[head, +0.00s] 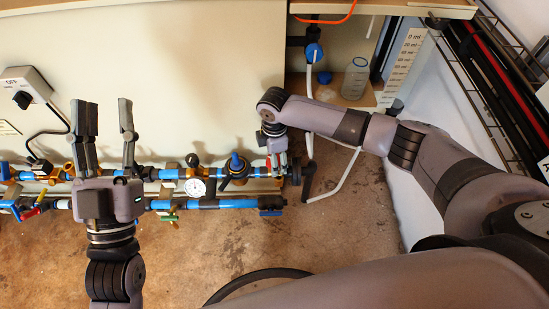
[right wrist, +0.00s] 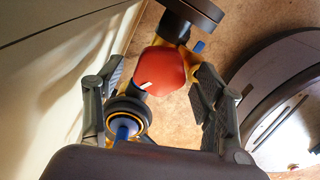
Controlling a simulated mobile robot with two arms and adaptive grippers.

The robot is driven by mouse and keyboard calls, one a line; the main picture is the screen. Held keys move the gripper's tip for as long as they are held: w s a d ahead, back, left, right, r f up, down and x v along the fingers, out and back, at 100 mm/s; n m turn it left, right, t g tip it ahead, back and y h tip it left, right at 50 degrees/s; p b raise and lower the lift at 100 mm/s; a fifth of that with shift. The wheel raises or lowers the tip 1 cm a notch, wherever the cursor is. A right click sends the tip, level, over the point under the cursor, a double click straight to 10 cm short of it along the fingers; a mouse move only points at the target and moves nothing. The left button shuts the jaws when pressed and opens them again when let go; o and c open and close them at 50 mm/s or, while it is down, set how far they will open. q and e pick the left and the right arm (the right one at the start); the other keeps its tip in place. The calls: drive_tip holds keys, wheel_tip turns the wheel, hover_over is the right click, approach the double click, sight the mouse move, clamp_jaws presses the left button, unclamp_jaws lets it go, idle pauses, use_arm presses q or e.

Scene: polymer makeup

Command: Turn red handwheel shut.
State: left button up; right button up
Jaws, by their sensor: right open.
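The red handwheel (right wrist: 160,70) shows in the middle of the right wrist view, a rounded red knob with a white mark. My right gripper (right wrist: 158,82) is open, with one finger on each side of the handwheel; I cannot tell whether either touches it. In the head view my right gripper (head: 277,148) points down at the right end of the pipes and mostly hides the handwheel. My left gripper (head: 106,104) is open and empty, fingers pointing up, above the left part of the pipes in the picture.
Blue pipes (head: 232,203) with valves and a white gauge (head: 195,187) run along the wall. A black valve with a blue stem (right wrist: 123,132) sits close to my right gripper. A clear bottle (head: 355,78) stands in the cabinet at upper right.

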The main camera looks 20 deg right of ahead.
drive_tip(key=shift+f, duration=0.1)
drive_tip(key=shift+c, duration=0.6)
drive_tip(key=c, duration=1)
drive_tip(key=shift+c, duration=0.2)
